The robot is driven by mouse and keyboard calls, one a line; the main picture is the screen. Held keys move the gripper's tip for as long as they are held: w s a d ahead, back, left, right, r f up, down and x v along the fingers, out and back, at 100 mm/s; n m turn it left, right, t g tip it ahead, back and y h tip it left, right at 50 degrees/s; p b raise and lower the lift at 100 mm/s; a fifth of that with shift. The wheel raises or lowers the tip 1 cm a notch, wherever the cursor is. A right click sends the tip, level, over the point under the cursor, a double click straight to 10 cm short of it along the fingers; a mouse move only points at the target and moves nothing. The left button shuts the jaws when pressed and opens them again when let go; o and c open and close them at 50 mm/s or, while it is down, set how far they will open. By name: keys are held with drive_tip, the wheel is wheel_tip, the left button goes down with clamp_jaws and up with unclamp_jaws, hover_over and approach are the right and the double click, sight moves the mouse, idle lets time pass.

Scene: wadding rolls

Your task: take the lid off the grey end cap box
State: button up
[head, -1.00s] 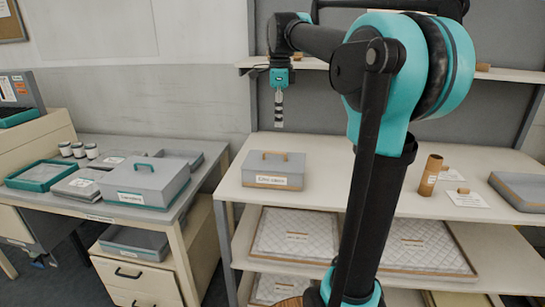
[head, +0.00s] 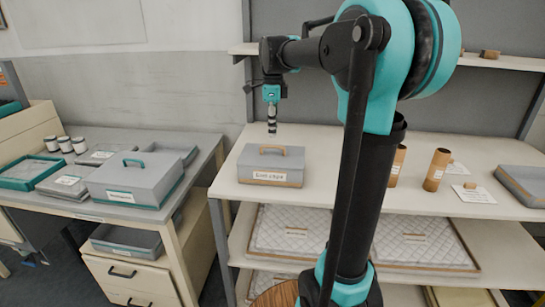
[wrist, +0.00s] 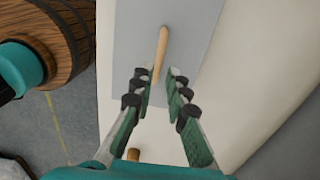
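The grey end cap box (head: 243,166) stands on the left end of the light bench, its lid (head: 255,157) on. The lid has a tan bar handle (head: 272,148), and the front has a white label and a tan lower edge. My gripper (head: 272,131) points down above the handle, apart from it. In the wrist view, my gripper (wrist: 160,79) is open and empty. The grey lid (wrist: 190,30) lies beneath, and the handle (wrist: 162,50) runs from between the fingertips away from them. The box's far side is hidden.
A grey box with a teal handle (head: 130,182) stands on the left desk. Cardboard tubes (head: 436,170) and a grey tray (head: 522,184) are on the bench's right. A shelf (head: 508,64) runs above the bench. Bare bench top lies right of the end cap box.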

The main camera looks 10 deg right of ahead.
sight(273, 146)
drive_tip(key=shift+s+f, duration=0.1)
drive_tip(key=shift+f, duration=3.35)
clamp_jaws()
drive_tip(key=shift+r, duration=0.15)
